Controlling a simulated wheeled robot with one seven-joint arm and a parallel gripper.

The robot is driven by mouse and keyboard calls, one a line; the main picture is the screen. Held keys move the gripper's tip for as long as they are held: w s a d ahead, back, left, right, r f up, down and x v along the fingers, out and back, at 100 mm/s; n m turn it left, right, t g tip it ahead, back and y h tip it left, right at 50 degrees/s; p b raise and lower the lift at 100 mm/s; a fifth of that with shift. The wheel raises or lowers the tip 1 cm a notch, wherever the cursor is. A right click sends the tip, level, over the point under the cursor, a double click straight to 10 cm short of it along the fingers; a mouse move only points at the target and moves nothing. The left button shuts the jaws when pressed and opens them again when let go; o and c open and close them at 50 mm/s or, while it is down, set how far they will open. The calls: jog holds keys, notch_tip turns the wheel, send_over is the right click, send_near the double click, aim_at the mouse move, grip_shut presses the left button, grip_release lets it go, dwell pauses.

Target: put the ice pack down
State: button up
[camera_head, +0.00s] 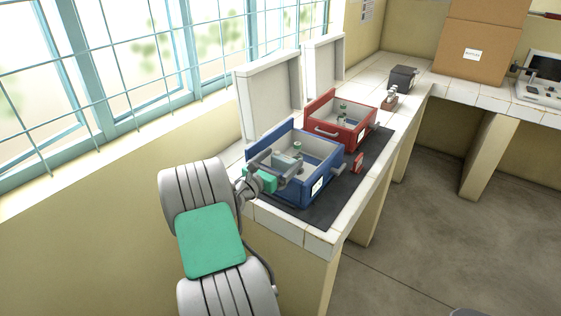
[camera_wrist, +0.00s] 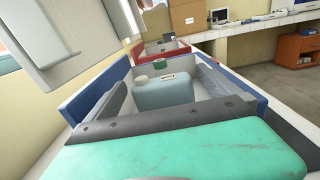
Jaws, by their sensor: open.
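In the head view, the ice pack (camera_head: 286,161) shows small inside the blue box (camera_head: 318,186) on the counter. My gripper (camera_head: 284,166) reaches into that box from the left. Its grey fingers are spread wide, one on each side of the ice pack. In the wrist view, gaps show between the fingers of my gripper (camera_wrist: 165,84) and the pack.
A red box (camera_head: 357,138) with a green-capped item inside stands behind the blue one. Both raised white lids (camera_head: 268,98) stand on the window side. A dark mat (camera_head: 368,168) lies under the boxes. A dark container (camera_head: 402,78) and a cardboard box (camera_head: 480,50) stand farther back.

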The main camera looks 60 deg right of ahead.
jog(key=w+a+f+m+t+y, duration=0.2)
jog(key=w+a+m+y, duration=0.2)
jog(key=a, duration=0.7)
jog(key=w+a+f+m+t+y+b, duration=0.1)
jog(key=w+a+m+t+y, duration=0.2)
jog(key=a, duration=0.8)
jog(key=w+a+f+m+t+y, duration=0.15)
jog(key=w+a+m+y, duration=0.3)
jog(key=a, duration=0.65)
jog(key=s+a+r+m+y, duration=0.1)
jog(key=s+a+m+y, duration=0.1)
jog(key=a, duration=1)
jog(key=s+a+m+y, duration=0.2)
jog(key=s+a+y, duration=0.1)
jog(key=a, duration=0.9)
jog(key=shift+s+r+y, duration=0.4)
jog(key=shift+y, duration=0.25)
jog(key=shift+m+g, duration=0.25)
jog(key=shift+m, duration=0.1)
